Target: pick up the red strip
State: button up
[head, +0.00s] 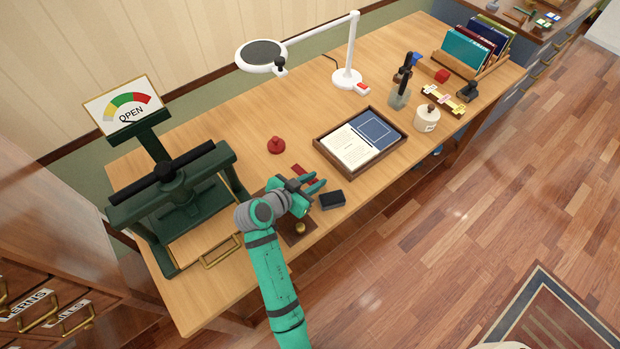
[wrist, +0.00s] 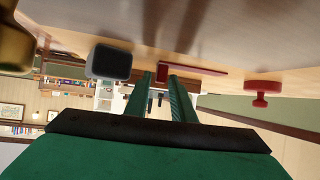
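The red strip (head: 303,171) lies on the wooden desk, partly hidden behind my gripper in the head view. In the wrist view, which looks upside down, the red strip (wrist: 200,68) shows as a thin flat bar just past the fingertips. A darker red part of it shows in the gap between the fingers. My gripper (head: 320,183) is low over the desk with its teal fingers apart. In the wrist view the fingers (wrist: 161,78) have a clear gap and hold nothing. I cannot tell whether they touch the strip.
A black block (head: 332,200) sits close beside the fingers. A red knobbed piece (head: 276,146) stands behind. A brass knob (head: 300,228) is near the front edge. A dark green press (head: 180,195) is left, a wooden tray (head: 324,155) right.

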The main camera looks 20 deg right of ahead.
jog(key=shift+w+d+f, duration=0.35)
jog(key=shift+d, duration=0.2)
jog(key=shift+c, duration=0.5)
grip_shut()
jog(key=shift+r, duration=0.1)
jog(key=shift+r, duration=0.6)
jog(key=s+r, duration=0.1)
jog(key=r, duration=0.1)
jog(key=s+r, duration=0.2)
jog(key=r, duration=0.1)
jog(key=s+a+r, duration=0.1)
jog(key=s+r, duration=0.1)
jog(key=r, duration=0.1)
jog(key=shift+s, duration=0.1)
jog(key=s+a+r, duration=0.2)
jog(key=s+r, duration=0.1)
jog(key=s, duration=0.5)
jog(key=shift+s+r, duration=0.3)
